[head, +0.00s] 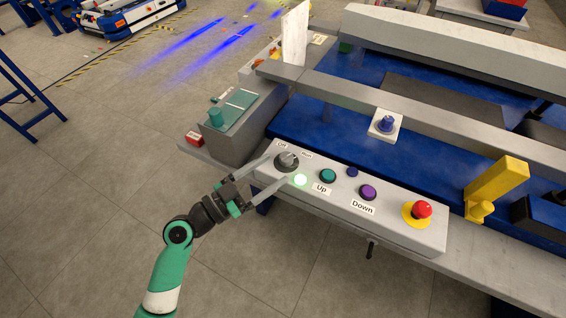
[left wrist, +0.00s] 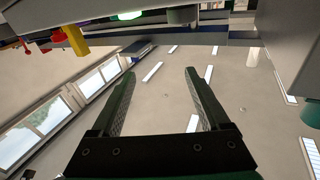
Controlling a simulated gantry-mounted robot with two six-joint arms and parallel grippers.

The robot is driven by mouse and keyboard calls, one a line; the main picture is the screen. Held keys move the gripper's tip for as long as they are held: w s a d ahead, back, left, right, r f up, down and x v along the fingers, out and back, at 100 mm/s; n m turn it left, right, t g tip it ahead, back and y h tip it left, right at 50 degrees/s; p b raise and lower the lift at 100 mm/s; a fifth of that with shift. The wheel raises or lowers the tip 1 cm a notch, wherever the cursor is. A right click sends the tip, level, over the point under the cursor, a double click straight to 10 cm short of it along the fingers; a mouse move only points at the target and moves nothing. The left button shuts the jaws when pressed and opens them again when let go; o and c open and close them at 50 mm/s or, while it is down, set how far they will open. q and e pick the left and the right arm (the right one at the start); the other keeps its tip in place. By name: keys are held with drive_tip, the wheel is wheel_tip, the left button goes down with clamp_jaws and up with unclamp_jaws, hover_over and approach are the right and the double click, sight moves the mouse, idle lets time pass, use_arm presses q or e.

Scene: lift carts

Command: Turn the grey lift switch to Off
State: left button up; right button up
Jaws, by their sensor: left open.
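The grey lift switch (head: 287,160) is a round knob at the left end of the light grey control panel (head: 330,205), between the labels Off and Run. Its pointer seems turned toward Run, but it is small. A grey knob, likely the switch, also shows at the top of the left wrist view (left wrist: 182,15). My left gripper (head: 284,170) is open, its two fingers reaching to either side of the switch from the lower left. Contact cannot be told. In the left wrist view its jaws (left wrist: 162,75) are apart with nothing between them. My right gripper is out of view.
A lit green-white lamp (head: 300,180) is just below the switch. A green Up button (head: 328,176), a purple Down button (head: 368,192) and a red emergency stop (head: 421,209) follow to the right. A yellow post (head: 497,185) stands further right.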

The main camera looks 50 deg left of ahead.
sight(281, 162)
use_arm(q)
wheel_tip(281, 162, down, 5)
drive_tip(key=s+a+n+y, duration=0.2)
drive_tip(key=s+a, duration=0.1)
drive_tip(key=shift+g, duration=0.4)
drive_tip(key=w+b, duration=0.1)
drive_tip(key=w, duration=1.1)
drive_tip(key=shift+d, duration=0.15)
clamp_jaws()
